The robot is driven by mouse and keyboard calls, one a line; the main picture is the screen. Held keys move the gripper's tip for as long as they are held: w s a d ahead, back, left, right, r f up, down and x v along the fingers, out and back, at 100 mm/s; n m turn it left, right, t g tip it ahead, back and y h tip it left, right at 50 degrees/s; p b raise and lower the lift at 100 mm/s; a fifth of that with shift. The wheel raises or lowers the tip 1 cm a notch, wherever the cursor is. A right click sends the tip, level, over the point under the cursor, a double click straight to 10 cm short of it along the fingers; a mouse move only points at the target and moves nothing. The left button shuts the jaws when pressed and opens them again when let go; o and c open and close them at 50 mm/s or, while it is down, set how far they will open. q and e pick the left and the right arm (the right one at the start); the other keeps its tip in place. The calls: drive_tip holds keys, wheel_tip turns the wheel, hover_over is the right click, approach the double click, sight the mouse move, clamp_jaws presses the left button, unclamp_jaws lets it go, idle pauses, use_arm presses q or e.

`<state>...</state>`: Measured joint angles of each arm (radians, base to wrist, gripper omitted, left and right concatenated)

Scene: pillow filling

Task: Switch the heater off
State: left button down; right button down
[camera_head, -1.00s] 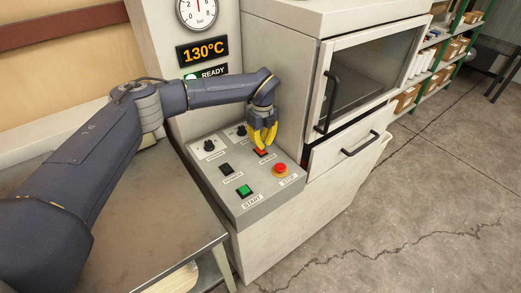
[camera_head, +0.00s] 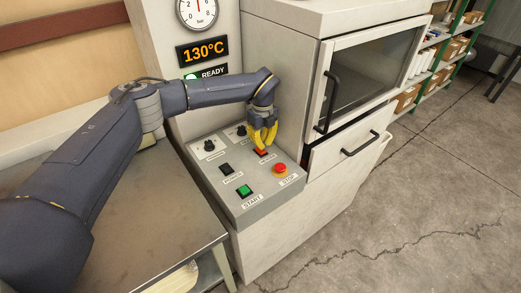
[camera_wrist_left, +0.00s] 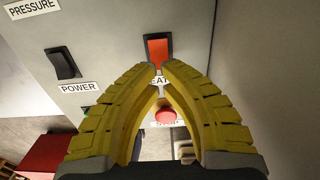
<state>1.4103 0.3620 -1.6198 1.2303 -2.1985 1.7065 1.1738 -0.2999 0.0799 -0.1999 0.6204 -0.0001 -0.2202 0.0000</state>
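The heater switch (camera_head: 261,152) is a red rocker on the sloped grey control panel (camera_head: 213,179). In the left wrist view the red rocker (camera_wrist_left: 158,50) stands just beyond my fingertips, its label partly hidden by them. My left gripper (camera_head: 262,146) has yellow fingers pointing down at the switch. In the left wrist view the fingertips (camera_wrist_left: 159,68) come together at the lower edge of the rocker with nothing held between them. Whether they touch the switch I cannot tell. My right gripper is not in view.
The panel also has a black power switch (camera_head: 226,169), a green start button (camera_head: 244,190), a red stop button (camera_head: 280,169) and dark knobs (camera_head: 209,145). A display (camera_head: 203,50) reads 130°C above a READY sign (camera_head: 212,73). The oven-like cabinet (camera_head: 283,80) stands close right of my gripper.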

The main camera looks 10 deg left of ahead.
sight(262, 151)
use_arm(q)
drive_tip(key=shift+f, duration=2.15)
idle(1.9)
drive_tip(key=shift+r, duration=3.5)
